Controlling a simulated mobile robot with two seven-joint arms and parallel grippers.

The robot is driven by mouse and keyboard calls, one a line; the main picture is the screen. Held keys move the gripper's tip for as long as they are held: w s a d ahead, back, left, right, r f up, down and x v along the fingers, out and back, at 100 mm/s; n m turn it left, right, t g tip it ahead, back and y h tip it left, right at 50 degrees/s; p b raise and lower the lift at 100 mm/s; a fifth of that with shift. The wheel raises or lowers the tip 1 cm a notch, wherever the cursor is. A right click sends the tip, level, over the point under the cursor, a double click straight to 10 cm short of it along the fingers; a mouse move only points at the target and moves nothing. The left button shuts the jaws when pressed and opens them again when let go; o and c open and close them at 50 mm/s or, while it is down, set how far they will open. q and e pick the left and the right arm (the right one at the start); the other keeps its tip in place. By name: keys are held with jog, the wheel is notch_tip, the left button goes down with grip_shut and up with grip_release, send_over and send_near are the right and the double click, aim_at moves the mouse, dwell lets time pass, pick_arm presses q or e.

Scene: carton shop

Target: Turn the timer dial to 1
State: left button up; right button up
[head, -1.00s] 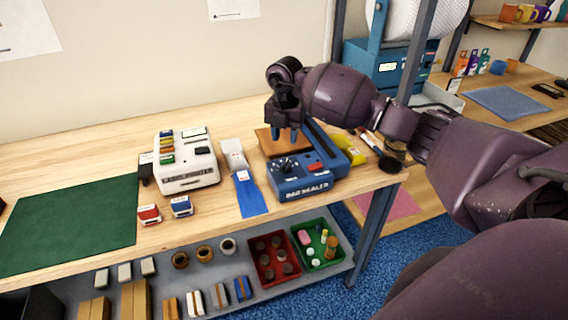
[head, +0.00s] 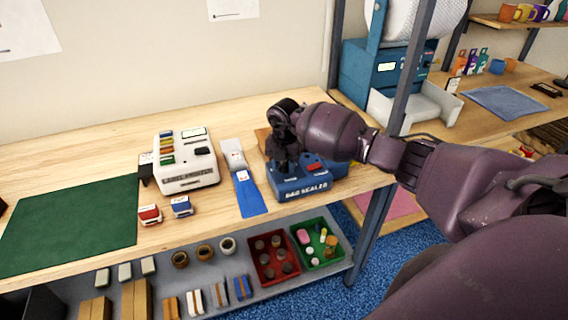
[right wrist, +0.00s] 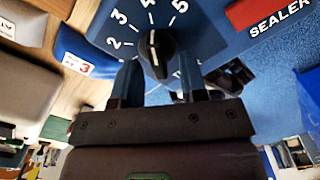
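The bag sealer (head: 305,188) is a blue machine with a red button at the right end of the bench. Its timer dial (right wrist: 158,52) is a black knob with a white pointer line, ringed by white numbers 1 to 5. The line runs nearly up and down in the right wrist view, its upper end toward the 3 and 4 side. My right gripper (right wrist: 160,85) is open, with its two fingers apart just below the knob in that view; contact is unclear. In the head view my right gripper (head: 284,164) hides the dial. My left gripper is not in view.
A white label printer (head: 187,165), red and blue stamps and a blue strip (head: 247,195) lie left of the sealer. A green mat (head: 70,225) covers the bench's left. Red and green bins (head: 325,265) stand on the shelf below. A metal post (head: 400,100) rises behind my right arm.

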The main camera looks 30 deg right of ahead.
grip_shut()
